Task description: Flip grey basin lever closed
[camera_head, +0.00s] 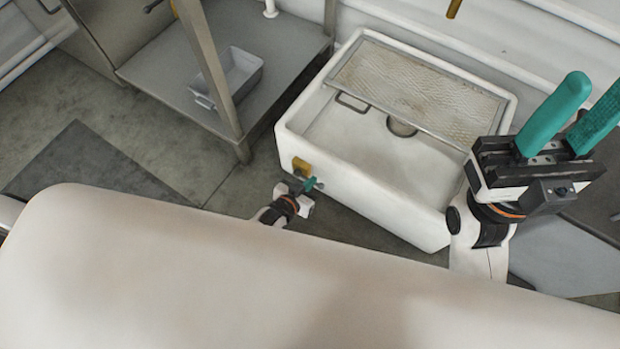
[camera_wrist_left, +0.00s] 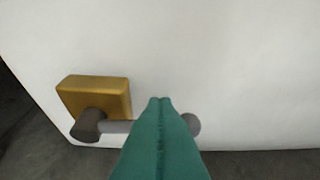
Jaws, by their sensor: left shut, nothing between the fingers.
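The white basin (camera_head: 350,190) has a brass valve block (camera_head: 301,166) low on its near wall, at the left corner. In the left wrist view the brass block (camera_wrist_left: 95,97) carries a grey lever (camera_wrist_left: 114,126) that runs sideways to the right, ending in a round knob (camera_wrist_left: 190,124). My left gripper (camera_head: 316,183) is shut and empty beside the valve. In the wrist view its teal fingers (camera_wrist_left: 160,100) cross in front of the lever and hide its middle; contact cannot be told. My right gripper (camera_head: 598,86) is raised at the right, open and empty.
A mesh panel (camera_head: 410,90) lies over the far part of the basin. A metal table frame with a lower shelf (camera_head: 160,75) stands to the left, holding a small grey tub (camera_head: 240,75). Open floor (camera_head: 190,150) lies left of the basin.

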